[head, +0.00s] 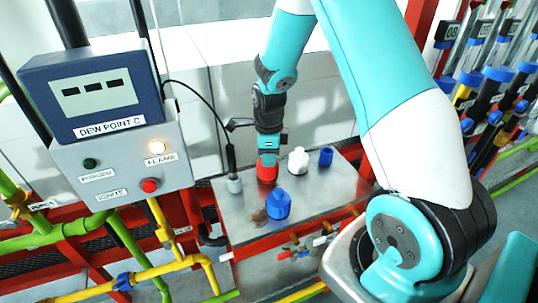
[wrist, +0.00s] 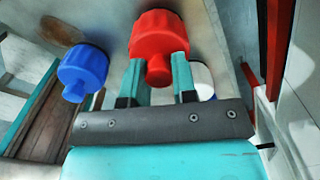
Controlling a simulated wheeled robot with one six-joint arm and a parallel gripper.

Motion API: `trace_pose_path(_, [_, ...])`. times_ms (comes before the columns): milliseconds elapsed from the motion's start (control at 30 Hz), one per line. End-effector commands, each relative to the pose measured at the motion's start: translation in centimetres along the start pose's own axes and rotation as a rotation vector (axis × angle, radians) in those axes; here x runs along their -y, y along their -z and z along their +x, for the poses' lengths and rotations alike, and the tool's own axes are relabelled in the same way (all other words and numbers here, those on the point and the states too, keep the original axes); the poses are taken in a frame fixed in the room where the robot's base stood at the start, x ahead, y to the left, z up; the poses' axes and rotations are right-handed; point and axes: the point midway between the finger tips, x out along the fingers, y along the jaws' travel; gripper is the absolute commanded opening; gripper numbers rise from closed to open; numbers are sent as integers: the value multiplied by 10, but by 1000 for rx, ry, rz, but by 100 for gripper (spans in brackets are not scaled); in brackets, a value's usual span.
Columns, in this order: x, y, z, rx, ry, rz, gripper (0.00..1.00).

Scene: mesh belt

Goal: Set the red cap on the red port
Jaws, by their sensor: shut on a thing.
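The red cap (head: 267,173) is a ribbed red piece at the tip of my gripper (head: 269,155), over the metal plate (head: 238,215). In the wrist view, the two teal fingers of my gripper (wrist: 158,62) are shut on the narrow neck of the red cap (wrist: 157,35), whose wide ribbed part faces away from me. No separate red port shows; the cap and gripper hide what lies directly beneath. I cannot tell whether the cap touches anything below.
A blue cap (head: 278,206) stands in front, also in the wrist view (wrist: 83,70). A white cap (head: 298,161) and a small blue cylinder (head: 326,156) stand to the right. A control box (head: 122,150) stands further left.

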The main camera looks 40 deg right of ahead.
Motion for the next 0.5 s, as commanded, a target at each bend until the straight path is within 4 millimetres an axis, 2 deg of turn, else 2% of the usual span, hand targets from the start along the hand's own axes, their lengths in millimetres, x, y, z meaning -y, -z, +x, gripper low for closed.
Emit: trace_pose_path(500, [0, 0, 11, 0, 0, 0, 2])
